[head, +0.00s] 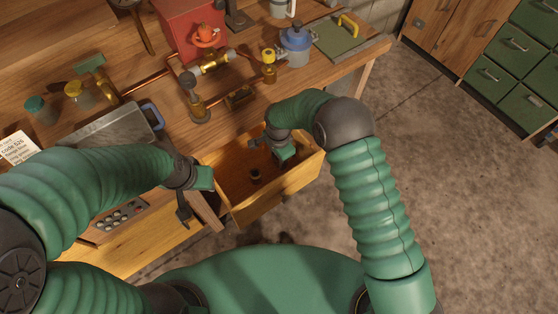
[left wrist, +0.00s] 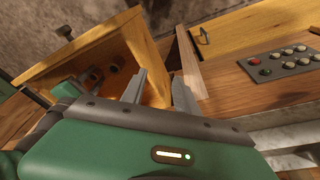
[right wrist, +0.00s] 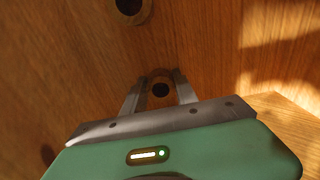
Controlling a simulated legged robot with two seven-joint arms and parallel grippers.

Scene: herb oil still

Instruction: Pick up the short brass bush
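Two brass-coloured bushes with dark bores stand in the open drawer. In the right wrist view, one bush (right wrist: 160,77) is between my right fingertips, and another (right wrist: 146,12) is at the top edge. I cannot tell for sure which is the short one. In the head view one bush (head: 256,176) shows in the drawer; the other seems hidden by my right gripper (head: 264,141). That gripper (right wrist: 160,85) reaches down into the drawer, fingers apart; contact with the bush is unclear. My left gripper (left wrist: 160,88) is open and empty by the drawer's left side.
The wooden drawer (head: 262,206) has walls close around my right gripper. The workbench (head: 330,85) behind carries copper pipework, a blue-lidded pot (head: 295,45) and a metal box (head: 105,140). A button panel (head: 120,216) is left of the drawer. The floor at right is clear.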

